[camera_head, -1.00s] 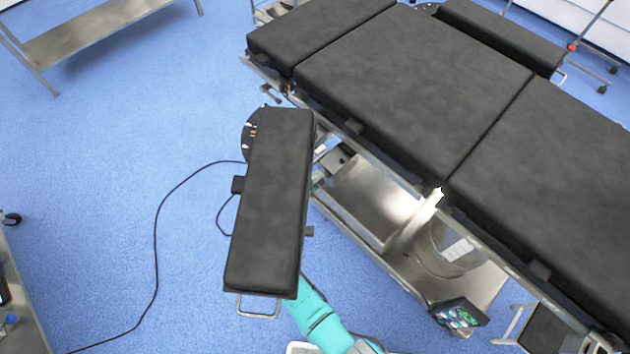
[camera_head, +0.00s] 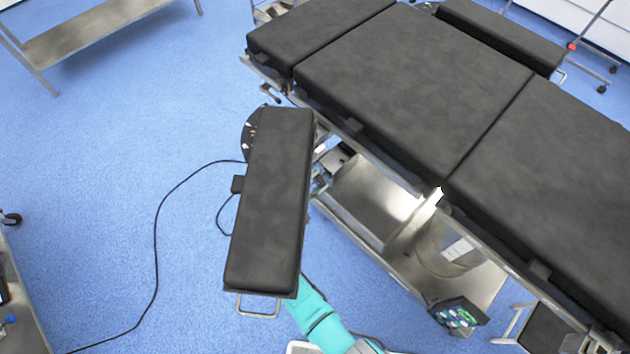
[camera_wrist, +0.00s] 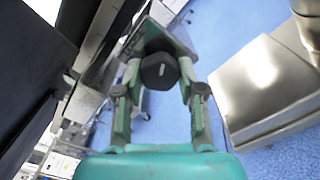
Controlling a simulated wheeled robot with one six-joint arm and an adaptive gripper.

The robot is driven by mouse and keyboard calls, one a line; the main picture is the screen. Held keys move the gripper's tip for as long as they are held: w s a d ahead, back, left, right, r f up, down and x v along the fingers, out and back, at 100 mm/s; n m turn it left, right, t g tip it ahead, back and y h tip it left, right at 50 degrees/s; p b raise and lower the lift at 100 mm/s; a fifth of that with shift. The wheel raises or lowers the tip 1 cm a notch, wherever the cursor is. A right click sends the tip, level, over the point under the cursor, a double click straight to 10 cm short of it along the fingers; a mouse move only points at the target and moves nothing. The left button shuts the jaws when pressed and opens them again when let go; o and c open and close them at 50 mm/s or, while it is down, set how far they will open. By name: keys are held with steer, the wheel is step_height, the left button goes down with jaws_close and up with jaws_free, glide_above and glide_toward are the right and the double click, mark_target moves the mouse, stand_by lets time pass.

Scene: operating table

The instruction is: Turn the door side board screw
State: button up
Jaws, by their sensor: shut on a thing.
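In the wrist view, a dark, faceted screw knob (camera_wrist: 160,71) sits between the two fingers of my gripper (camera_wrist: 160,80), which is shut on it. The knob lies below a dark board edge at the upper left. In the head view, the black padded side board (camera_head: 270,200) stands out from the operating table (camera_head: 415,85) over the floor. My teal arm (camera_head: 322,318) reaches up under the board's near end. The board hides my gripper and the screw in the head view.
The table's metal base (camera_head: 375,205) stands right of the board. A control pendant (camera_head: 458,316) hangs near the base. A black cable (camera_head: 157,240) runs over the blue floor. A steel side table (camera_head: 95,35) is at the upper left. The floor left of the board is mostly clear.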

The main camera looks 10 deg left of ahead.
stand_by(0.4)
steer(key=o, duration=1.1)
steer(key=shift+o, duration=0.2)
steer(key=shift+a, duration=0.1)
steer(key=v, duration=1.2)
